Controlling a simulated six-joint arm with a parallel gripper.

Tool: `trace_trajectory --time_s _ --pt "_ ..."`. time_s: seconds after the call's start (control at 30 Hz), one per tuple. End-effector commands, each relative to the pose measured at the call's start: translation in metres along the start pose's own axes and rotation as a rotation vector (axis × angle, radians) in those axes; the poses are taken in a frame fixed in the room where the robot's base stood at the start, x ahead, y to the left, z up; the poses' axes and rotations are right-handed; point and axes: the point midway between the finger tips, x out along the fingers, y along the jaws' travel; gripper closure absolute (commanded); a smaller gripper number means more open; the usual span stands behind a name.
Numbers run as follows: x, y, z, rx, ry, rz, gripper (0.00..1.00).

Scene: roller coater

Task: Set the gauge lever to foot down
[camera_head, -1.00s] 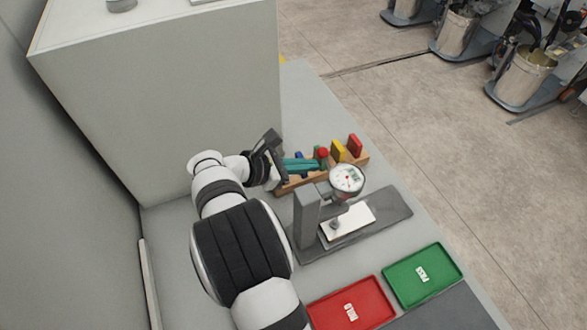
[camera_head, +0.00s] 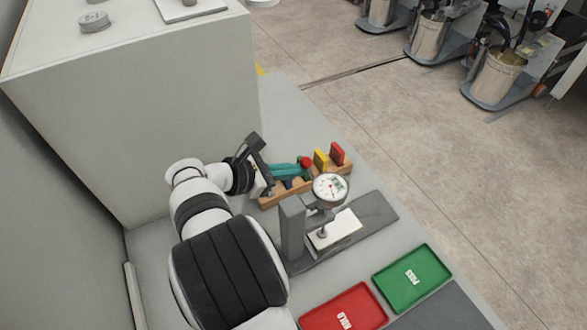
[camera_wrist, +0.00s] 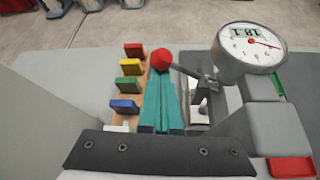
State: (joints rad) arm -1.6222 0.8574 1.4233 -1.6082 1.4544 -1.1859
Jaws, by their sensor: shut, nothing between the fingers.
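The dial gauge (camera_head: 330,187) stands on a grey post over a dark base plate (camera_head: 378,212). Its round face also shows in the wrist view (camera_wrist: 251,46). A grey lever (camera_wrist: 193,73) runs from the gauge side to a red ball knob (camera_wrist: 161,60), raised at an angle. The knob also shows in the head view (camera_head: 305,161). My gripper (camera_wrist: 160,79) has teal fingers, shut and empty, with tips right at the knob; I cannot tell whether they touch. The gauge foot (camera_head: 322,232) is over a white plate (camera_head: 342,228); contact is unclear.
A wooden rack (camera_head: 285,194) with coloured blocks stands behind the gauge, close to my fingers. A red tray (camera_head: 345,308) and a green tray (camera_head: 412,278) lie in front. A large grey cabinet (camera_head: 140,120) borders the bench at left.

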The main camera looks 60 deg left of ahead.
Motion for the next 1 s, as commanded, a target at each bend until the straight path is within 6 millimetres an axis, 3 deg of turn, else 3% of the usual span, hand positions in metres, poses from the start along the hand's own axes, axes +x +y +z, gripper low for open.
trace_trajectory --time_s 0.4,0.53,0.63,0.8,1.0 --pt "-0.007 0.005 0.020 0.017 -0.009 0.002 1.00" --pt "0.001 0.006 -0.002 0.004 -0.002 -0.003 1.00" --pt "0.012 0.006 -0.034 -0.012 0.009 -0.012 1.00" --pt "-0.046 0.003 -0.033 -0.011 0.012 -0.006 1.00" --pt "-0.083 -0.002 -0.035 -0.014 0.013 -0.009 1.00"
